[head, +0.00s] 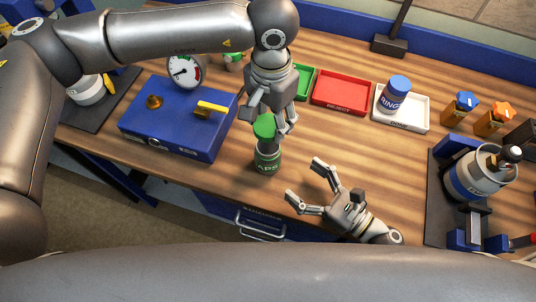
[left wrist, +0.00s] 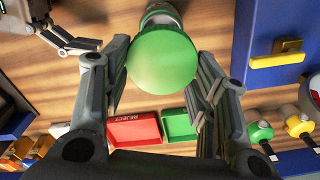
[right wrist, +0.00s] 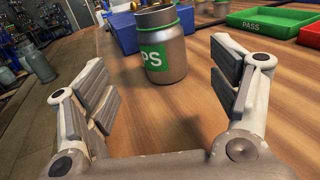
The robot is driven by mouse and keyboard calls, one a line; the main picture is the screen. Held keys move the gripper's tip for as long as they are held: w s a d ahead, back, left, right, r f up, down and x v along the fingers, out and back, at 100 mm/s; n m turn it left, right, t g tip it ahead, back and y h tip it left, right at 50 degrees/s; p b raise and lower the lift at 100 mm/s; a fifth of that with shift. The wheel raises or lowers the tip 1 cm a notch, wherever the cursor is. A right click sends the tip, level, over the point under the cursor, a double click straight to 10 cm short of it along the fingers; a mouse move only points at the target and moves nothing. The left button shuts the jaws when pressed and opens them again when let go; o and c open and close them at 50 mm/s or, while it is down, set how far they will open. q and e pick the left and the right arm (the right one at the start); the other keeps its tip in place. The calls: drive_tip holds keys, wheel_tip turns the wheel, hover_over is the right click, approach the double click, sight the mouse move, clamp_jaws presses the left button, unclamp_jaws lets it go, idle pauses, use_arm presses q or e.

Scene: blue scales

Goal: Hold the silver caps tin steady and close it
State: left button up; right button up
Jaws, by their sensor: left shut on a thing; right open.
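The silver caps tin (head: 267,160), with a green label, stands upright near the table's front edge. My left gripper (head: 267,122) points down above the tin and is shut on the green lid (head: 264,128). The lid fills the space between its fingers in the left wrist view (left wrist: 162,57).
A blue box (head: 180,125) with a yellow handle and a dial gauge (head: 184,71) stand left of the tin. Behind are a green tray (head: 303,82), a red reject tray (head: 340,104) and a white tray (head: 418,121) holding a blue-lidded tin (head: 395,96).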

sight(259, 147)
drive_tip(key=x, duration=1.2)
drive_tip(key=shift+w, duration=0.1)
drive_tip(key=c, duration=1.6)
use_arm(q)
drive_tip(key=shift+f, duration=2.5)
use_arm(e)
drive_tip(key=shift+o, duration=0.2)
use_arm(q)
drive_tip(key=shift+f, duration=0.1)
drive_tip(key=shift+f, duration=0.8)
drive_tip(key=shift+f, duration=0.55)
